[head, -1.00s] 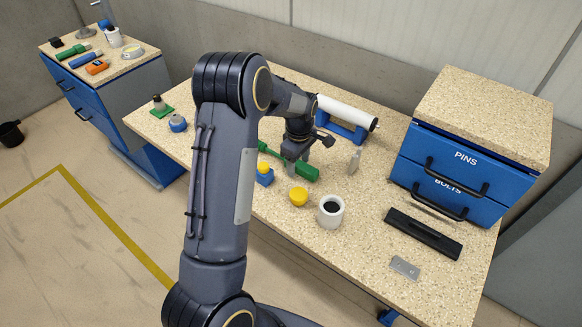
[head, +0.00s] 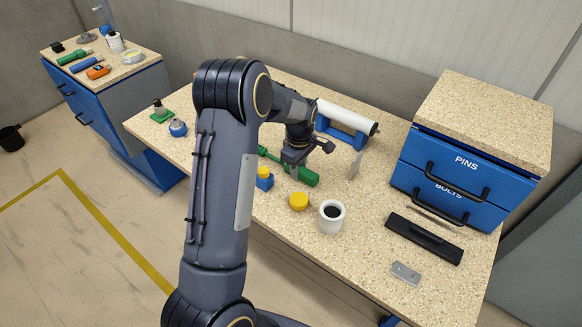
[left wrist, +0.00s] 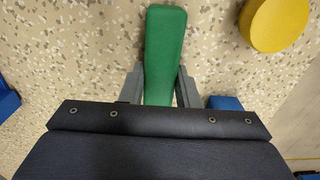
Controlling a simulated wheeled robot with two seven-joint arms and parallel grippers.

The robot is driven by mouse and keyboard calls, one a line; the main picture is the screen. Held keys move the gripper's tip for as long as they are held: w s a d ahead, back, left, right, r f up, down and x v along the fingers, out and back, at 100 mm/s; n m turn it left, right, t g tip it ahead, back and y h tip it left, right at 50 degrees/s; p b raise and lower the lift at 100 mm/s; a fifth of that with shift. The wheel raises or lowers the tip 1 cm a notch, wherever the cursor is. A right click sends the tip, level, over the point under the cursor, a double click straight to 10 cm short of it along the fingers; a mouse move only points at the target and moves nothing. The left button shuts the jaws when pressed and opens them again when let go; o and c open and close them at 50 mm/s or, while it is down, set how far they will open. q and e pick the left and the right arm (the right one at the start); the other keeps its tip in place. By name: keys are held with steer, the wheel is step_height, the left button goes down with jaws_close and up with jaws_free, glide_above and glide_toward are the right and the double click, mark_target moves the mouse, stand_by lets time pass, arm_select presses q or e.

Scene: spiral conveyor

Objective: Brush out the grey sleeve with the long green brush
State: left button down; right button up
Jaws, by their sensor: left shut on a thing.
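The long green brush (head: 306,175) lies on the speckled bench top, its thick handle toward the right and its thin part running back to the left. My left gripper (head: 292,165) is shut on the handle. In the left wrist view the green handle (left wrist: 165,55) sits between the two grey fingers (left wrist: 158,92). The brush's far end is partly hidden by my arm. A pale, near-white tube (head: 346,117) with a dark end lies in a blue cradle (head: 341,134) behind the gripper; it looks like the sleeve. My right gripper is not in view.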

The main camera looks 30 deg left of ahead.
arm_select(q)
steer(key=shift+r, duration=0.2)
steer(key=shift+r+p, duration=1)
steer(key=shift+r, duration=0.35)
steer(key=shift+r, duration=0.1)
steer(key=shift+r+p, duration=1.75)
steer(key=shift+r, duration=0.7)
steer(key=c, duration=1.6)
jaws_free()
jaws_close()
steer(key=shift+s+f, duration=0.1)
steer(key=shift+f, duration=0.05)
